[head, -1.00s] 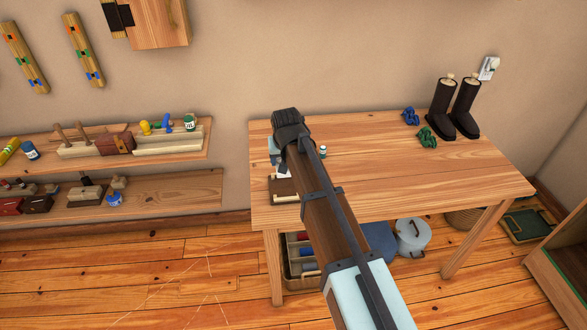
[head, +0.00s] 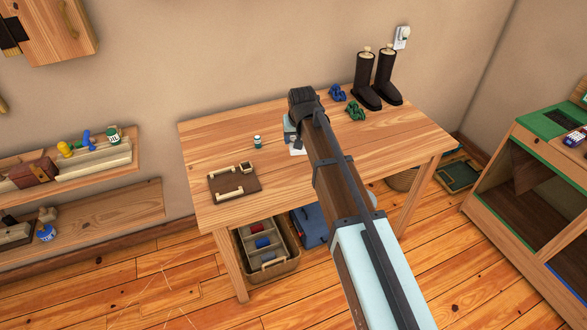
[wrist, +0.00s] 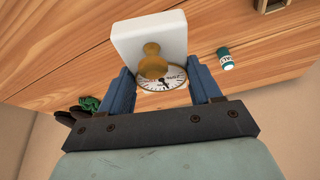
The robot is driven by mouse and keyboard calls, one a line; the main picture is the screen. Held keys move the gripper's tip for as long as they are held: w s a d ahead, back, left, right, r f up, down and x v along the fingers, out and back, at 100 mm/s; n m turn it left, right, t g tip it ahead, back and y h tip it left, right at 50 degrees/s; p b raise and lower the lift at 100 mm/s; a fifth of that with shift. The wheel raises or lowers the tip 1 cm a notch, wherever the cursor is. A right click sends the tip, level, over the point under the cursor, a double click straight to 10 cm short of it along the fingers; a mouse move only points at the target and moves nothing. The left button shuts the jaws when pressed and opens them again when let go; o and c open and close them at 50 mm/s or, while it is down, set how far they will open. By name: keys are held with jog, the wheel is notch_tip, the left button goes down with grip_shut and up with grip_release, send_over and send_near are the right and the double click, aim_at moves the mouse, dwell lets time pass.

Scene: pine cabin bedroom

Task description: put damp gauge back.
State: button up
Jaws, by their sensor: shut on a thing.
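The damp gauge shows in the wrist view as a round white dial (wrist: 172,80) with dark marks and a pointer. A brass knob and a white block (wrist: 150,35) overlap it; I cannot tell whether the block is part of it. My gripper (wrist: 160,80) has its blue fingers on both sides of the dial and is shut on the gauge. In the head view my gripper (head: 291,133) is over the wooden table (head: 210,135), right of a small jar. A white bit (head: 297,151) shows beneath it; my arm hides most of the gauge there.
A brown board (head: 222,190) with cream rails lies at the table's left, near a small white-and-green jar (head: 257,142). Blue (head: 337,93) and green (head: 355,111) lumps and dark boots (head: 366,96) stand at the back right. Wall shelves (head: 110,210) are left, a green-topped cabinet (head: 545,125) right.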

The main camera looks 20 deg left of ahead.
jog(key=shift+s+a+n+y, duration=0.3)
jog(key=shift+s+a+n, duration=0.05)
jog(key=shift+n, duration=0.35)
jog(key=shift+s+a+n+g, duration=0.2)
jog(key=shift+n+g, duration=0.2)
jog(key=shift+n, duration=0.5)
jog(key=shift+f, duration=5)
jog(key=shift+f, duration=0.1)
jog(key=o, duration=1.2)
jog(key=v, duration=1.2)
jog(key=shift+w+d, duration=0.1)
jog(key=shift+d, duration=0.1)
